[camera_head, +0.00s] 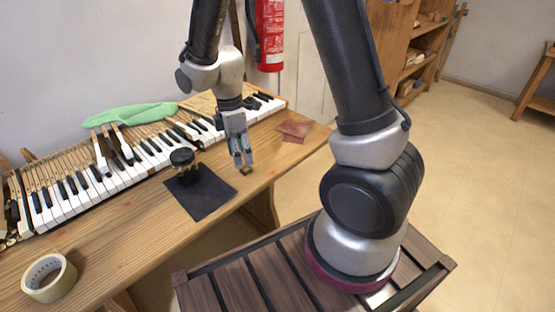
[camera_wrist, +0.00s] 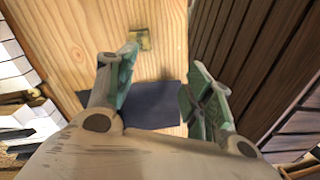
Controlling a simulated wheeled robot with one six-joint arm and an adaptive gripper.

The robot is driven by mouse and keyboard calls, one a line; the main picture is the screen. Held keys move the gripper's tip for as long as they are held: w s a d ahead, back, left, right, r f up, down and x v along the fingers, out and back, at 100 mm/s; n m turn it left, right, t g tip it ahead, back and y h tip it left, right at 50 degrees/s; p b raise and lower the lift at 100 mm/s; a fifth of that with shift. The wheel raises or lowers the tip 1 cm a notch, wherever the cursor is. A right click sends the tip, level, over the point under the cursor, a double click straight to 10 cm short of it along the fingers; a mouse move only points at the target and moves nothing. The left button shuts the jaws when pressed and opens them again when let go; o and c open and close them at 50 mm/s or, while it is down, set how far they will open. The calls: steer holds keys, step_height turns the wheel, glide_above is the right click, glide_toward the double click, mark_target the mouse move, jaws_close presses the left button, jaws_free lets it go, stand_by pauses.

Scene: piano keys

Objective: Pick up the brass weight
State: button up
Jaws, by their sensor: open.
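The brass weight (camera_head: 246,171) is a small brass-coloured block on the bench top, just right of a dark mat. My gripper (camera_head: 240,158) is over it in the head view, pointing down, with its tips close to the block; whether they touch is unclear. In the wrist view the brass weight (camera_wrist: 141,39) lies on the bare wood, beyond the left fingertip and partly overlapped by it. My gripper (camera_wrist: 160,72) is open there, with nothing between its fingers.
The dark mat (camera_head: 211,199) lies left of the weight, with a black round-topped object (camera_head: 182,158) at its upper left. Piano keys (camera_head: 120,170) run along the bench's back, with a green cloth (camera_head: 130,114) behind. Tape (camera_head: 48,277) and reddish sheets (camera_head: 294,130) also lie on the bench.

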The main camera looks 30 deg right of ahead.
mark_target(243, 169)
steer(key=shift+w+d+r+n+t, duration=0.1)
steer(key=shift+w+d+n+t, duration=0.1)
steer(key=shift+w+n, duration=0.25)
steer(key=shift+w+d+r+n+t, duration=0.1)
steer(key=shift+w+d+n, duration=0.05)
steer(key=shift+w+n, duration=0.25)
steer(key=shift+w+d+n, duration=0.1)
steer(key=shift+w+n, duration=0.25)
steer(key=shift+n, duration=0.2)
steer(key=shift+w+f+n+t, duration=0.15)
steer(key=shift+n+t, duration=0.15)
steer(key=shift+n, duration=0.4)
steer(key=f, duration=0.7)
steer(key=shift+s+f, duration=0.25)
jaws_close()
